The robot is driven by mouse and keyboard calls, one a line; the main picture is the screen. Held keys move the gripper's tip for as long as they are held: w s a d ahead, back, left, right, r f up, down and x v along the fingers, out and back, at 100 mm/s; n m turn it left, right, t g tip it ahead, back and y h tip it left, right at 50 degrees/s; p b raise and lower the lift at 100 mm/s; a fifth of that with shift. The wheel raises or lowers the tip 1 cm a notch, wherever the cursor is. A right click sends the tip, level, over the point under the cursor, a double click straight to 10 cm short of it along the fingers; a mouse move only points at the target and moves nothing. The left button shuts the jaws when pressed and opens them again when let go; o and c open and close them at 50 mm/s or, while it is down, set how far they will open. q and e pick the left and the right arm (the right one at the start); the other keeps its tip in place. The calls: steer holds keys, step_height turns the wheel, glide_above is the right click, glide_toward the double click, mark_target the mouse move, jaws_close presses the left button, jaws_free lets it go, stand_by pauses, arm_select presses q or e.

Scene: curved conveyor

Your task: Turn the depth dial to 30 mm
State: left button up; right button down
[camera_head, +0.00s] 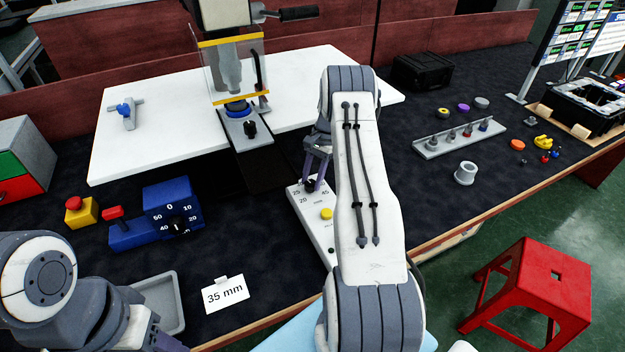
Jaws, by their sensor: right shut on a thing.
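A white panel (327,226) with printed numbers, among them 25 and 45, lies on the dark bench top in the middle. Its black dial knob (311,186) sits among the numbers. My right gripper (313,180) points down and is shut on this knob. The fingers and my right arm hide part of the scale, and I cannot read the setting. A card (225,294) reading "35 mm" stands in front, to the left of the panel. My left gripper (168,343) shows only in part at the bottom edge, and its opening is hidden.
A blue box (160,193) with a 0–50 dial stands left, beside a yellow block with a red button (80,211). A grey tray (172,318) lies near my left arm. A drill-like machine (232,75) stands behind the panel. A grey cup (465,173) is right.

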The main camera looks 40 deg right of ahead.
steer(key=shift+w+n+g, duration=0.1)
steer(key=shift+n+g, duration=0.3)
steer(key=shift+n, duration=0.7)
steer(key=shift+c, duration=1.9)
jaws_free()
steer(key=b+v, duration=0.1)
steer(key=v, duration=0.9)
steer(key=shift+r, duration=0.3)
steer(key=shift+a, duration=0.1)
